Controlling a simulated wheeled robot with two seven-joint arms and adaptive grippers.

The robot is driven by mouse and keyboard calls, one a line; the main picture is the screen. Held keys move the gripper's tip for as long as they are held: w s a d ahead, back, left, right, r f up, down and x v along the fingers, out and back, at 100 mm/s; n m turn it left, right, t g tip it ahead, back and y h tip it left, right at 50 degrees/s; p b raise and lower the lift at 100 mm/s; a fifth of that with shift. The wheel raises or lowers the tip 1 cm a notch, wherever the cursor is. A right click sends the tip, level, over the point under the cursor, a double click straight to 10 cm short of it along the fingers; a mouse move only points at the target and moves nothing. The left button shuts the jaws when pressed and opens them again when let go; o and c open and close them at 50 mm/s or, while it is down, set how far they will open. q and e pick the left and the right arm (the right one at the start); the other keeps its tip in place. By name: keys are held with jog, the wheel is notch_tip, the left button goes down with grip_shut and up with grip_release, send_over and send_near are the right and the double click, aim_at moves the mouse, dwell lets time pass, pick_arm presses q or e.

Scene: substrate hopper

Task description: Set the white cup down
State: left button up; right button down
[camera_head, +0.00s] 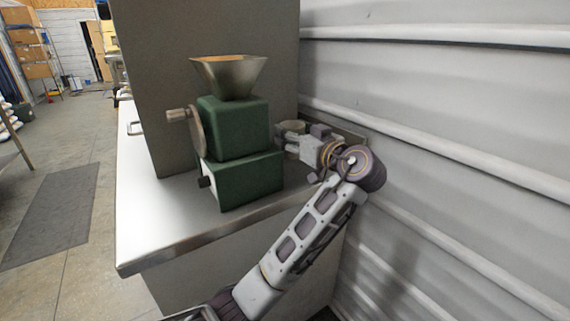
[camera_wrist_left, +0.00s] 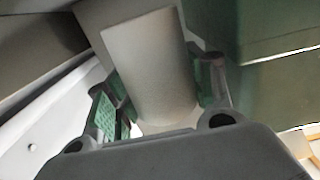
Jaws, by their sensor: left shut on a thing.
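The white cup (camera_wrist_left: 150,62) looks like a pale, plain cylinder in the left wrist view, between the two green-padded fingers of my left gripper (camera_wrist_left: 160,88). My left gripper is shut on it. In the head view, my left gripper (camera_head: 290,137) is beside the right rear of the green machine, over the back right part of the counter. Only a small pale rim of the cup (camera_head: 292,126) shows there. The cup's base is hidden, so I cannot tell whether it touches the counter. My right gripper is in neither view.
The green machine (camera_head: 236,130) with a metal hopper (camera_head: 229,76) and a side crank (camera_head: 180,115) stands on the metal counter (camera_head: 160,225). A tall grey panel (camera_head: 160,60) rises behind it. A corrugated wall (camera_head: 450,120) closes the right side. The counter's front left is clear.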

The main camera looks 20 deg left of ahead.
aim_at(292, 157)
pick_arm(q)
jog(key=shift+f, duration=0.9)
jog(key=shift+f, duration=0.1)
jog(key=shift+f+b, duration=1.1)
jog(key=shift+f, duration=1.3)
jog(key=shift+f, duration=0.15)
jog(key=o, duration=0.7)
jog(key=shift+o, duration=0.2)
jog(key=shift+r, duration=0.2)
jog(key=shift+f, duration=0.1)
